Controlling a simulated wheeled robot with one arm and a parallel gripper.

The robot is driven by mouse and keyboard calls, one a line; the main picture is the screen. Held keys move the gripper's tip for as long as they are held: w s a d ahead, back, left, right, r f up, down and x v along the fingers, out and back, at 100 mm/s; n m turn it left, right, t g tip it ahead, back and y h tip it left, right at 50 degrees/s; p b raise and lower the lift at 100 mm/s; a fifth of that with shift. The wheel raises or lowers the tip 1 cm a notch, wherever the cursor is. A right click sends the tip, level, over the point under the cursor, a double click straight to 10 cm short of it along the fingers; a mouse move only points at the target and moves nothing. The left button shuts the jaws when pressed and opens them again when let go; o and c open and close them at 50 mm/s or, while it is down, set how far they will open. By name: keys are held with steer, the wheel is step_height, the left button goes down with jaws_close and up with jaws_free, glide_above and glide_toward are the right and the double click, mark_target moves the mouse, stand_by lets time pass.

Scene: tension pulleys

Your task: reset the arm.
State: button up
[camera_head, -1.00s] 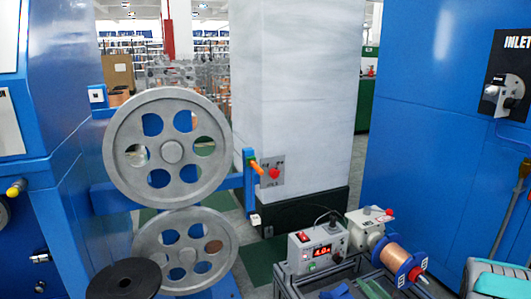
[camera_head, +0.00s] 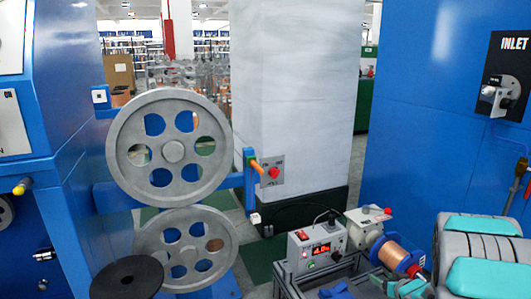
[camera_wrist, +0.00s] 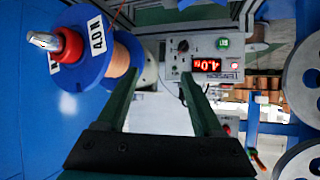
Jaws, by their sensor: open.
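My gripper (camera_wrist: 158,82) shows in the wrist view with its two green fingers apart and nothing between them. Beyond the fingertips is the control box (camera_wrist: 205,62) with a lit red display reading about 4.0. A blue-flanged spool of copper wire (camera_wrist: 118,58) is at the upper left of that view, apart from the fingers. In the head view my grey and teal arm (camera_head: 483,250) fills the lower right corner. My gripper's fingers cannot be made out clearly there.
In the head view, the control box (camera_head: 318,248) and the copper spool (camera_head: 396,257) stand on a dark frame at bottom centre. Two large grey pulleys (camera_head: 128,150) are at left. A white pillar (camera_head: 295,80) stands behind. A blue cabinet (camera_head: 420,120) is at right.

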steer(key=s+a+r+m+g+h, duration=0.15)
steer(key=s+r+g+h, duration=0.35)
steer(key=s+r, duration=0.55)
steer(key=s+a+r+g+y, duration=0.1)
steer(key=s+a+g, duration=0.2)
steer(key=s+a, duration=0.3)
steer(key=s+a+r+n+g+y, duration=0.1)
steer(key=s+a, duration=0.6)
steer(key=s, duration=0.9)
steer(key=s+a+r+g+y+p, duration=0.1)
steer(key=s+a+r+g+y, duration=0.1)
steer(key=s+a, duration=0.5)
steer(key=s+r+g, duration=0.1)
steer(key=s+g, duration=0.1)
steer(key=s, duration=0.2)
steer(key=shift+g, duration=0.3)
steer(key=shift+a, duration=0.1)
